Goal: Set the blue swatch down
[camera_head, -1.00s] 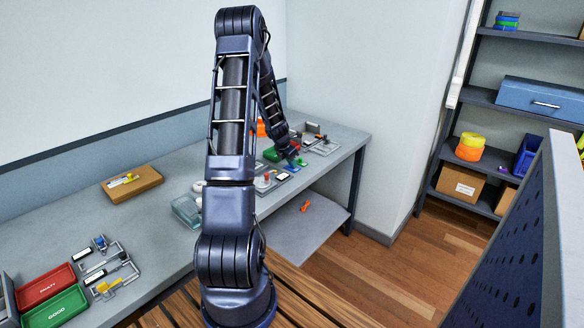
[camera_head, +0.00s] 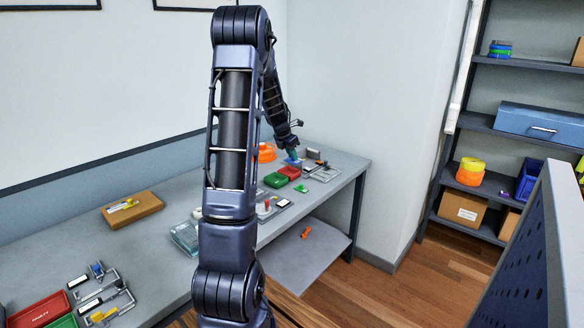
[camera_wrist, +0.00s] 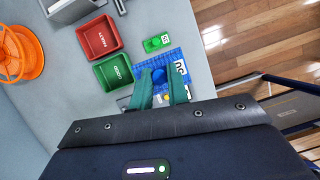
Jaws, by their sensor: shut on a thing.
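The blue swatch (camera_wrist: 184,64) is a blue gridded square with a white label. It is in my gripper (camera_wrist: 163,86), whose green fingers are shut on it in the wrist view. In the head view the swatch (camera_head: 292,162) shows small below my gripper (camera_head: 291,152), beside the red tray. Part of the swatch is hidden behind the fingers. I cannot tell its exact height above the bench.
A red tray (camera_wrist: 101,37) and a green tray (camera_wrist: 113,71) lie side by side on the grey bench (camera_head: 165,225). A small green piece (camera_wrist: 157,43) lies near the red tray. An orange spool (camera_wrist: 17,52) stands left in the wrist view. The bench edge is close by.

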